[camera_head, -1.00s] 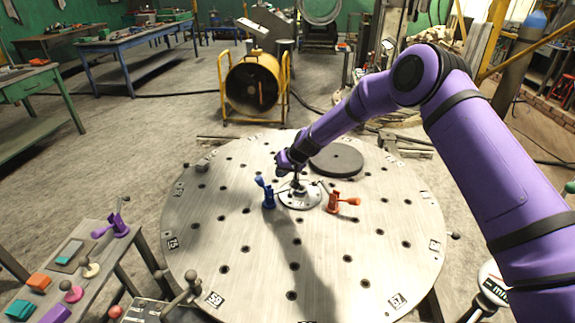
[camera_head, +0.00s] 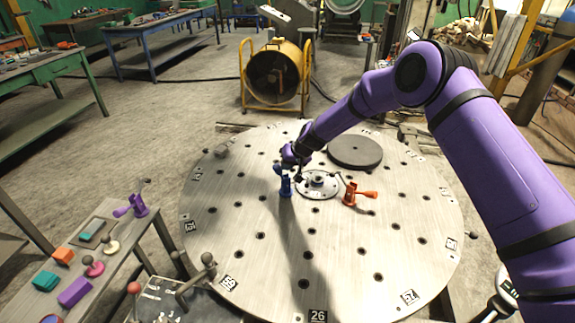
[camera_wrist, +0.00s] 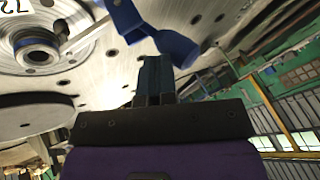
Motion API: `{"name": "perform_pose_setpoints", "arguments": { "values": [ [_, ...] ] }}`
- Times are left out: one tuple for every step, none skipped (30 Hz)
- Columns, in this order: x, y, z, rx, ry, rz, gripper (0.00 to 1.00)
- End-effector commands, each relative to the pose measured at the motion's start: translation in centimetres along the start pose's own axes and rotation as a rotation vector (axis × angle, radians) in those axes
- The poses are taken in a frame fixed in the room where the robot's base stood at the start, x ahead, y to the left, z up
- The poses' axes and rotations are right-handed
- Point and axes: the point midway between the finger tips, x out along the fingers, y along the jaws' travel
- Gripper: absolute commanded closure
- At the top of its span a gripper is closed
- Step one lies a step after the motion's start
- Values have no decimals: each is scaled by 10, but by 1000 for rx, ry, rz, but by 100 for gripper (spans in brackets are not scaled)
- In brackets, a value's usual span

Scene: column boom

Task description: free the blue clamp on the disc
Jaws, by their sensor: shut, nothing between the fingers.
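The blue clamp (camera_head: 285,187) stands on the round metal disc (camera_head: 250,260), just left of the central hub (camera_head: 318,183). My gripper (camera_head: 297,174) is close above and beside the blue clamp, partly overlapping it in the head view. In the wrist view my gripper's fingers (camera_wrist: 153,62) are together with nothing between them. The blue clamp (camera_wrist: 135,22) shows just beyond them, its rounded end (camera_wrist: 178,48) near the fingertips on the right. I cannot tell whether they touch.
An orange clamp (camera_head: 352,195) stands on the disc right of the hub. A dark round plate (camera_head: 355,152) lies behind it. A side bench at the left holds a purple clamp (camera_head: 137,205) and several small coloured pieces. The front of the disc is clear.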

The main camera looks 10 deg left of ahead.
Motion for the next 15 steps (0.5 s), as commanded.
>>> {"name": "perform_pose_setpoints", "arguments": {
  "values": [
    [1, -3, 1, -7, -1, 9, 100],
    [1, -3, 1, -9, -1, 14, 100],
    [1, -3, 1, -10, -1, 19, 100],
    [1, -3, 1, -11, -1, 22, 100],
    [2, -4, 1, -12, -1, 24, 100],
    [2, -4, 1, -15, -1, 28, 100],
    [2, -5, 2, -16, -2, 30, 100],
    [2, -5, 2, -18, -2, 33, 100],
    [2, -6, 2, -20, -2, 37, 100],
    [3, -6, 2, -21, -2, 40, 100],
    [3, -6, 2, -23, -2, 44, 100],
    [3, -7, 2, -25, -2, 48, 100],
    [4, -8, 3, -27, -2, 52, 100],
    [4, -8, 3, -29, -3, 55, 100],
    [4, -9, 3, -32, -3, 61, 100]
  ]
}}
